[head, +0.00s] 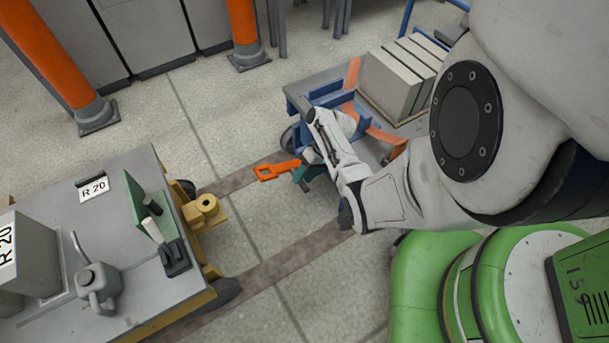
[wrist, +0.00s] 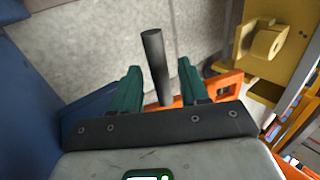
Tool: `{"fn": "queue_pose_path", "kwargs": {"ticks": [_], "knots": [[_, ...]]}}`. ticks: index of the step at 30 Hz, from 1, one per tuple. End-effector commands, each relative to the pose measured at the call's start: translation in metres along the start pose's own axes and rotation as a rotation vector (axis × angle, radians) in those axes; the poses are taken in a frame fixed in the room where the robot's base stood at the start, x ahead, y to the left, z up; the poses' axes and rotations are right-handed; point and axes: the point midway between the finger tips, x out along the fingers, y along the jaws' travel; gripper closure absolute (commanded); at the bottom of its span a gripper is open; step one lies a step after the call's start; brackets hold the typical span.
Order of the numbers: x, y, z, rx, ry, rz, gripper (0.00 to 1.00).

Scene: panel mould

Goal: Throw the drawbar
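The orange drawbar (head: 278,170) sticks out to the left from the blue trolley (head: 327,92) in the head view, its looped end toward the yellow hitch (head: 204,211) of the grey cart. My gripper (head: 303,174) is at the drawbar, its teal fingers partly hidden by my wrist. In the wrist view my gripper (wrist: 158,75) is open, with a dark grey upright rod (wrist: 155,62) between its fingers and gaps showing on both sides. The orange drawbar (wrist: 225,88) passes beyond the fingers. The yellow hitch (wrist: 265,48) shows at upper right. The rod's foot is hidden.
The grey-topped cart (head: 120,200) at left carries a grey can (head: 97,288), a green bracket (head: 150,208) and a box. Light panels (head: 395,80) stand on the blue trolley. Orange posts (head: 242,25) rise behind.

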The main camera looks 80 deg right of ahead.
Motion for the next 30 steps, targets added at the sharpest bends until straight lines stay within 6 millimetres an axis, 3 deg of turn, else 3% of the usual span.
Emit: {"fn": "queue_pose_path", "kwargs": {"ticks": [10, 16, 27, 30], "knots": [[-0.003, -0.003, 0.0, -0.001, 0.001, 0.0, 0.52], [-0.029, -0.021, 0.0, -0.002, 0.002, 0.0, 0.52], [-0.09, -0.044, 0.051, 0.001, 0.001, 0.001, 0.52], [-0.098, -0.043, 0.073, 0.003, -0.001, -0.001, 0.52]]}}
